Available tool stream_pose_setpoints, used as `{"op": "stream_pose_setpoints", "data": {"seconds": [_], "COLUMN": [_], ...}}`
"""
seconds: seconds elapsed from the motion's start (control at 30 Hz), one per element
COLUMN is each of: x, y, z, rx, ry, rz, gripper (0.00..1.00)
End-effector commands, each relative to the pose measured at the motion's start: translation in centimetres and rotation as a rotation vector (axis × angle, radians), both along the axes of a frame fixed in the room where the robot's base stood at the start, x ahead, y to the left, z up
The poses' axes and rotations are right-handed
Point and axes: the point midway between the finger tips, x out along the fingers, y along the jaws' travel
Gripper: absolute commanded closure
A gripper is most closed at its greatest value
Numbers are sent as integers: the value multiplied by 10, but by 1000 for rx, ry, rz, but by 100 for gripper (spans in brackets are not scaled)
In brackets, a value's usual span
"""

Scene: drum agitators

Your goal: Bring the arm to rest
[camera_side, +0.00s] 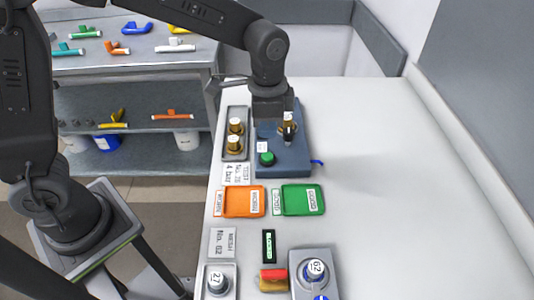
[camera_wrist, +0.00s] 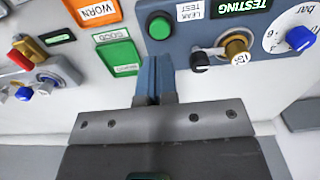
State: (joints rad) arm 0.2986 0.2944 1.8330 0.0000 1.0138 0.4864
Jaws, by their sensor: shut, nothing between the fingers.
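My gripper (camera_wrist: 154,78) shows in the wrist view with its two blue-grey fingers together and nothing between them. In the side view my arm reaches over the back of the white bench, and the dark gripper body (camera_side: 271,106) is above the blue leak tester (camera_side: 296,163). The fingertips are hidden there. In the wrist view the fingers point toward the gap between the green tray (camera_wrist: 118,57) and the tester's front edge. The tester holds a tagged brass fitting (camera_wrist: 235,44), with a black lever (camera_wrist: 200,58) beside it. The fingers are apart from both.
The tester has a green button (camera_wrist: 159,26), a display reading TESTING (camera_wrist: 243,5) and a blue knob (camera_wrist: 299,38). A grey tray (camera_side: 225,152) holds brass fittings. An orange tray (camera_side: 240,202) lies left of the green one. Knobbed blocks (camera_side: 315,282) stand in front. The bench's right side is clear.

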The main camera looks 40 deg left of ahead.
Motion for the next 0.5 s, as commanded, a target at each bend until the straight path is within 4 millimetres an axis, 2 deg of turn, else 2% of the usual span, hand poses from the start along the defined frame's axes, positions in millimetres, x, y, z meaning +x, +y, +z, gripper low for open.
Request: {"op": "stream_pose_setpoints", "data": {"seconds": [0.4, 0.5], "x": [-1, -6], "y": [1, 7], "z": [6, 15], "rx": [-1, -6], "ry": [-2, -22], "rz": [3, 33], "gripper": [100, 100]}}
